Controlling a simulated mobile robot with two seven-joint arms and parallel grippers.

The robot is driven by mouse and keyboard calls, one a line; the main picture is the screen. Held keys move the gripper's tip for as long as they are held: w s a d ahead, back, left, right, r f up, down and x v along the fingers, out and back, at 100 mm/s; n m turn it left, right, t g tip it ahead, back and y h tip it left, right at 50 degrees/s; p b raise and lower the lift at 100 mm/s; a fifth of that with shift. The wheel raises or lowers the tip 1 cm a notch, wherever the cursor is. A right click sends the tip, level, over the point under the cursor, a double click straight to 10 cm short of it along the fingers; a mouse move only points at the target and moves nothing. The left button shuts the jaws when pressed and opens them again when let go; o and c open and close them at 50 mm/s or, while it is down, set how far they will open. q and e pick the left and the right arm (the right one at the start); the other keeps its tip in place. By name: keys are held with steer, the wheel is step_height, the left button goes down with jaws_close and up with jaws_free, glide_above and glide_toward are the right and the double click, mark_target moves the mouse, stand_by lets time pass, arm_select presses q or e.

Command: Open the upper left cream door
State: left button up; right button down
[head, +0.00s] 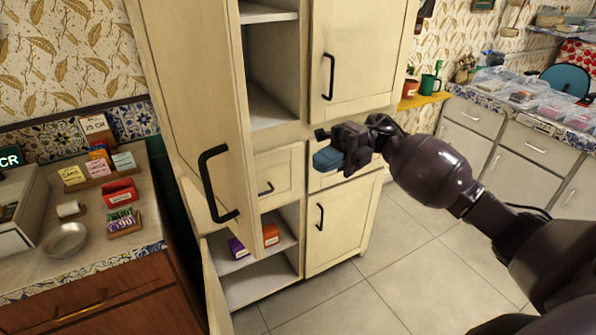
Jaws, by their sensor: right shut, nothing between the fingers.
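The upper left cream door (192,90) stands wide open, swung out toward me on the left, with its black handle (207,185) on the near edge. Behind it the upper left compartment (272,70) of the cream cabinet is exposed, with shelves and no objects visible in it. My right gripper (322,160) is shut and empty, in front of the cabinet's middle, to the right of the open door and apart from its handle. My left gripper is out of view.
The lower left door (215,295) is also open, and small boxes sit on the shelf inside. The upper right door (357,50) and lower right door (340,225) are shut. A cluttered counter (100,235) stands at left. The tiled floor (425,255) at right is clear.

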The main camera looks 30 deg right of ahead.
steer(key=p+x, duration=0.3)
steer(key=x, duration=1)
steer(key=shift+a, duration=0.1)
